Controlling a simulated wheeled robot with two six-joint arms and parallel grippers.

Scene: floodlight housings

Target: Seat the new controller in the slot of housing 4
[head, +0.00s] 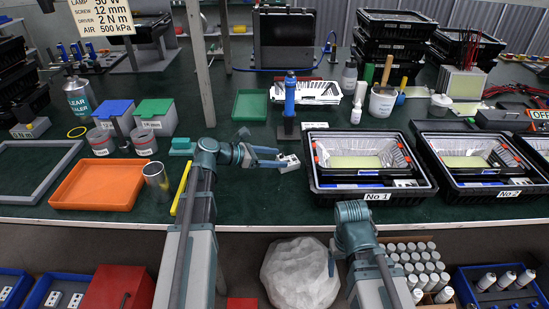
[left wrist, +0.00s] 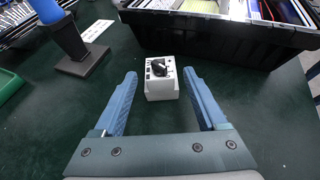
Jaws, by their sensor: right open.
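A small white block with a black knob on top (left wrist: 161,78), which looks like a controller, stands on the green bench top. It also shows in the head view (head: 289,162), left of the tray marked No 1. My left gripper (head: 281,158) is open, with its blue fingers reaching toward the block. In the left wrist view (left wrist: 160,88) the block is between the fingertips, with a gap on each side. My right gripper (head: 332,263) is low in front of the bench, mostly hidden by its arm. No housing marked 4 is visible.
A blue upright tool (head: 290,95) stands behind the block. An orange tray (head: 105,187) and a metal cup (head: 157,181) are at left.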

